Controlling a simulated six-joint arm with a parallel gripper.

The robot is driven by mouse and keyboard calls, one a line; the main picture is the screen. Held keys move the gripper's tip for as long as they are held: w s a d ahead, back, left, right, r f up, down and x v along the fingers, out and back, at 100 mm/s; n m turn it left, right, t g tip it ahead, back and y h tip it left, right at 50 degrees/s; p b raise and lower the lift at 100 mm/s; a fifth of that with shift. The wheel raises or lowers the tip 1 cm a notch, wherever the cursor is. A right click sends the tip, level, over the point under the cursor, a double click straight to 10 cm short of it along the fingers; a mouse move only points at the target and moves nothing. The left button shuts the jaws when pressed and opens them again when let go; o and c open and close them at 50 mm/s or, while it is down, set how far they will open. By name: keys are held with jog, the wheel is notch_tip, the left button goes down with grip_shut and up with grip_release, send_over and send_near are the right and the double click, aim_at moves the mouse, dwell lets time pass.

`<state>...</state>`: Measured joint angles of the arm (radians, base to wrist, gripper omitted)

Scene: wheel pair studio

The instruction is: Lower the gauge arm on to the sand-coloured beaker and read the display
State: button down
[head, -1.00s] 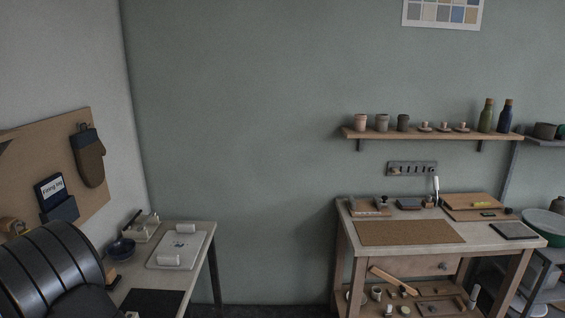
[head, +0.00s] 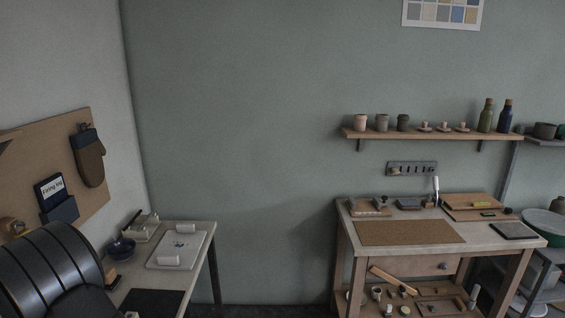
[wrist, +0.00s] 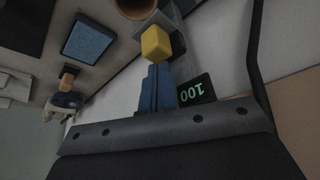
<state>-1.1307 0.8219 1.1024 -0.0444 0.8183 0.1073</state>
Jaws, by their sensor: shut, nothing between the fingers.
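My gripper (wrist: 156,66) shows in the wrist view as two blue fingers pressed together, with nothing between them. A yellow block (wrist: 155,44) lies just beyond the fingertips; I cannot tell whether they touch it or whether it is part of the gauge arm. A dark display (wrist: 194,90) right of the fingers shows green digits, upside down from here, that look like 100. A brownish round vessel (wrist: 134,15), likely the beaker, is cut off by the top edge, beyond the yellow block. A gap between block and vessel cannot be judged. My gripper is outside the head view.
In the wrist view a blue-topped square pad (wrist: 89,39) lies at upper left, with a dark-and-tan object (wrist: 68,78) below it. The head view shows a workbench (head: 480,236), a shelf (head: 430,134) with cups and bottles, and a left side table (head: 205,232).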

jog(key=shift+f, duration=2.1)
jog(key=shift+r, duration=3.55)
jog(key=shift+f, duration=0.1)
notch_tip(320, 180, down, 7)
jog(key=shift+r, duration=0.2)
